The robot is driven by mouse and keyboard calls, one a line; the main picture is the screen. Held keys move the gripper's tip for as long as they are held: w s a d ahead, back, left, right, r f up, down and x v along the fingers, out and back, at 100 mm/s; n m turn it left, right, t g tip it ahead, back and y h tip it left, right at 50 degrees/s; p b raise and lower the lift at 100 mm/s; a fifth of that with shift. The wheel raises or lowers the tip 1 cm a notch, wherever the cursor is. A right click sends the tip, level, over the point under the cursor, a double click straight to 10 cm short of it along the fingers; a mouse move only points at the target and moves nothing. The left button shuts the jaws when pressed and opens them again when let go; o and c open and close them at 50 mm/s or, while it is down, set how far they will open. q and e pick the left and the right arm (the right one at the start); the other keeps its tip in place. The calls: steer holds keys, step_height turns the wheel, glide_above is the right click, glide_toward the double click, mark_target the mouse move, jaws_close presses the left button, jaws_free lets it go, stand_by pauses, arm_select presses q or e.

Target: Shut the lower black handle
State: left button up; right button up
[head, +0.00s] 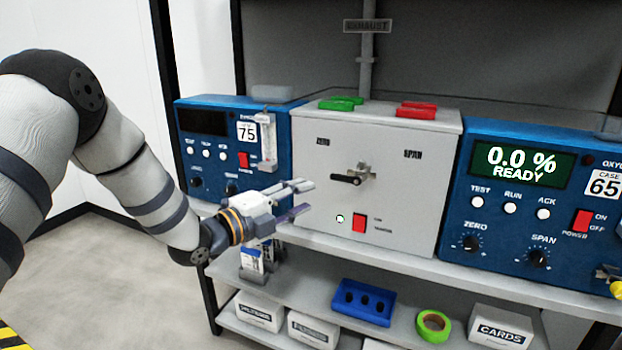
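A black handle (345,179) sticks out to the left from a metal valve fitting (364,172) on the front of the grey box (420,215). It lies roughly level, below the small labels on the box. It is the only black lever I can make out on this box; I see no second one above it. My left gripper (309,196) is in front of the box's lower left part, left of and a little below the handle. Its two fingers are apart, with nothing between them, and it appears clear of the handle. My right gripper is out of view.
Blue analysers stand left (250,178) and right (500,228) of the box on the shelf. A red switch (359,223) sits below the handle. Green blocks (341,103) and red blocks (417,110) lie on top. The lower shelf holds a blue tray (343,312) and green tape (433,326).

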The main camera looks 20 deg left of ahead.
mark_target(338, 178)
arm_select(q)
steer(key=x, duration=0.4)
steer(key=b+x, duration=0.1)
steer(key=x, duration=0.3)
steer(key=b+x, duration=0.1)
steer(key=x, duration=0.3)
steer(key=shift+s+d+r, duration=0.1)
steer(key=shift+r, duration=0.2)
steer(key=shift+w+r, duration=0.2)
steer(key=shift+r, duration=0.05)
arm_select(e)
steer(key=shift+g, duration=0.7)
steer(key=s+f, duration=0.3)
arm_select(q)
jaws_close()
